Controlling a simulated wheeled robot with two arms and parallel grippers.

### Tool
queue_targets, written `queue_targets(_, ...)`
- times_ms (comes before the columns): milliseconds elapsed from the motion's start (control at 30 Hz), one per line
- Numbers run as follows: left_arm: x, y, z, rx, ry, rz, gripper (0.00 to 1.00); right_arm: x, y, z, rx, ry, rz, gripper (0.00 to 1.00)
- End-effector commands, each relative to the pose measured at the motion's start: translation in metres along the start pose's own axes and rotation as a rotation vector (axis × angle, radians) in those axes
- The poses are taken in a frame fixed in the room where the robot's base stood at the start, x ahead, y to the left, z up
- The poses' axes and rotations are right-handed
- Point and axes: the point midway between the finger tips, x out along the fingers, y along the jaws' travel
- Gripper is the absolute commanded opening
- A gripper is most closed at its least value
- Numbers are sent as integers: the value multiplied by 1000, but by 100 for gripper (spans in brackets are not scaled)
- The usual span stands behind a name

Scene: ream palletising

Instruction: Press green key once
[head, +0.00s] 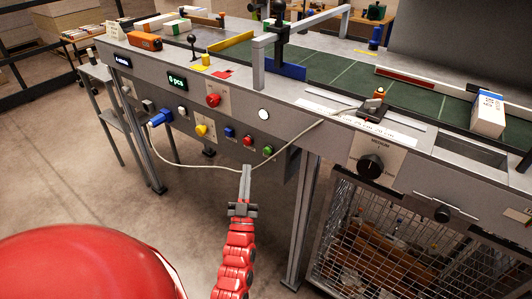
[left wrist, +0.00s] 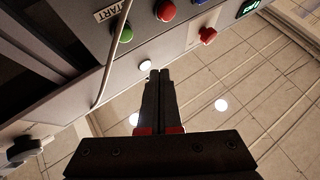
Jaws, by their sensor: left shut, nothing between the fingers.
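The green key (head: 268,151) is a small round button at the right end of a row on the grey front panel, right of a red button (head: 248,141) and a blue one (head: 229,132). In the left wrist view the green key (left wrist: 126,33) shows near a START label, up and left of my fingertips. My left gripper (head: 246,168) is shut and empty, just below and left of the green key in the head view. Its closed fingers (left wrist: 160,74) appear apart from the key in the wrist view. My right gripper is not in view.
A cable (head: 300,144) hangs across the panel close to the green key. A red mushroom button (head: 213,100), a white round button (head: 264,114) and a black knob (head: 370,166) are on the same front. A wire cage (head: 385,240) stands below at the right.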

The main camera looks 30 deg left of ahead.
Motion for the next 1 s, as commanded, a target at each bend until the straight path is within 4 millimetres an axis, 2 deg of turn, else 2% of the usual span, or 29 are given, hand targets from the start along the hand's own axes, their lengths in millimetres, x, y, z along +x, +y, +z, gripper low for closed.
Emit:
queue_targets(200, 23, 17, 16, -1, 3, 1, 0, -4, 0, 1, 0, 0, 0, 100)
queue_targets(400, 37, 27, 28, -1, 1, 0, 0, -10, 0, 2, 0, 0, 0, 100)
queue_targets(1000, 40, 30, 29, 0, 0, 1, 0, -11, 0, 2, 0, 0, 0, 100)
